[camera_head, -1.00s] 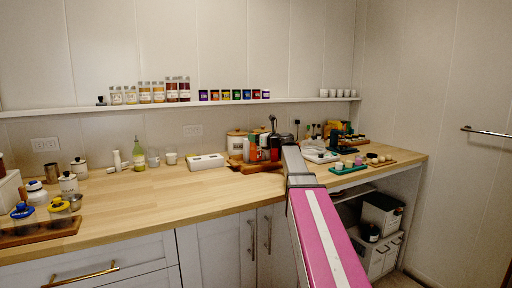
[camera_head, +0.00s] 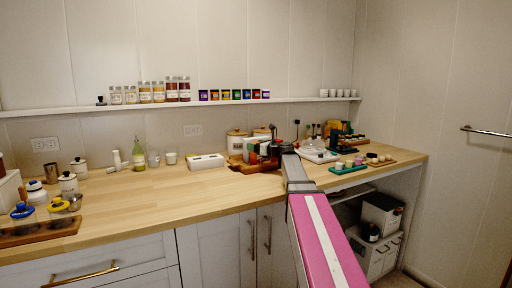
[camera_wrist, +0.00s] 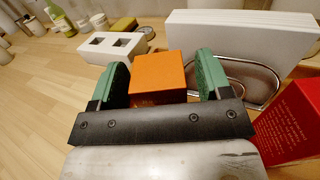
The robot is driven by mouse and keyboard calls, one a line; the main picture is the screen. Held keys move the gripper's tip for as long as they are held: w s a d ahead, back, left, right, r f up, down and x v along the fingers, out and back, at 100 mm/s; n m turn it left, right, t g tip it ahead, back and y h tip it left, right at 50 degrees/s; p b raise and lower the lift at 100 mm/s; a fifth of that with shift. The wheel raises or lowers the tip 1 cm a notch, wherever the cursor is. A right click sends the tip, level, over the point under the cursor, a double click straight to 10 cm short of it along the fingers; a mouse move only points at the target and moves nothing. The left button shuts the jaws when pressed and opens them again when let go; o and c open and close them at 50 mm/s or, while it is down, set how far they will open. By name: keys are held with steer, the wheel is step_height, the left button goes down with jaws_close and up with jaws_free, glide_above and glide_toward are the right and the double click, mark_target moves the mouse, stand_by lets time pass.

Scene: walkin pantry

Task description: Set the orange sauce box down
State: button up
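The orange sauce box (camera_wrist: 158,75) stands between the two green fingers of my gripper (camera_wrist: 160,85) in the wrist view. The left finger looks close against it. A narrow gap seems to show at the right finger, so I cannot tell whether the fingers grip it. The box's lower end is hidden behind the gripper's dark bar, so I cannot see what it rests on. In the head view my gripper (camera_head: 264,149) is low over the back of the counter, among the crowded items.
The wooden counter (camera_head: 205,195) is clear towards the front.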

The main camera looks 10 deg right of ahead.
steer(key=v, duration=1.2)
steer(key=shift+r, duration=0.1)
stand_by(1.0)
